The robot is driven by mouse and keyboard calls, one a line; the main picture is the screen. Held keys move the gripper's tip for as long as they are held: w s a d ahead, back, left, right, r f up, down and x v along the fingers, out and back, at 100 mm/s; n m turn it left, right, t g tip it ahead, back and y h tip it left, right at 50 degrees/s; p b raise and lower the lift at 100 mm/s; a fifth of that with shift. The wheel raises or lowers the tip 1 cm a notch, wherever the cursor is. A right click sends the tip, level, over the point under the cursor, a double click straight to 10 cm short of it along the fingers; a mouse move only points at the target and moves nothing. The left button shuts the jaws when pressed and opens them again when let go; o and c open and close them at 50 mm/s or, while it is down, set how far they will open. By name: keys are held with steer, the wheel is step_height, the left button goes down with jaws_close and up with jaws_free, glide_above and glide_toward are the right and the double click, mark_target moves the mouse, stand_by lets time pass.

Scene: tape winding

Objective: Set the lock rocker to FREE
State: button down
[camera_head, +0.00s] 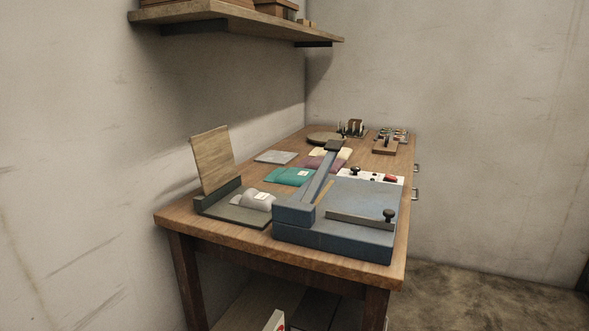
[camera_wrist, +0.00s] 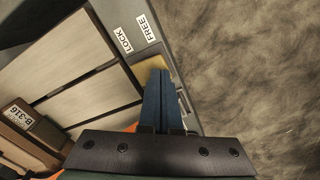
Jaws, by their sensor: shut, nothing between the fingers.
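In the wrist view, my gripper (camera_wrist: 161,74) is shut and empty, its two blue fingers together. Its fingertips overlap a tan-yellow piece (camera_wrist: 150,62) at the edge of a grey frame; I cannot tell whether they touch it. This piece may be the lock rocker, but its shape is partly hidden and its setting cannot be read. A white LOCK label (camera_wrist: 124,40) and a white FREE label (camera_wrist: 147,27) lie just beyond the fingertips, FREE to the right of LOCK. My gripper is not in the head view, and I cannot make out the rocker there.
In the wrist view, pale panels (camera_wrist: 75,55) lie left, with a brown box labelled B-316 (camera_wrist: 14,128) at the lower left. Bare floor (camera_wrist: 250,60) fills the right. The head view shows a wooden table (camera_head: 185,217) with a blue-grey lever device (camera_head: 340,236) and a wall shelf (camera_head: 235,15).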

steer(key=shift+f+b, duration=0.5)
steer(key=shift+f, duration=0.45)
steer(key=shift+r, duration=0.1)
step_height(320, 180, up, 7)
steer(key=p, duration=0.7)
stand_by(0.3)
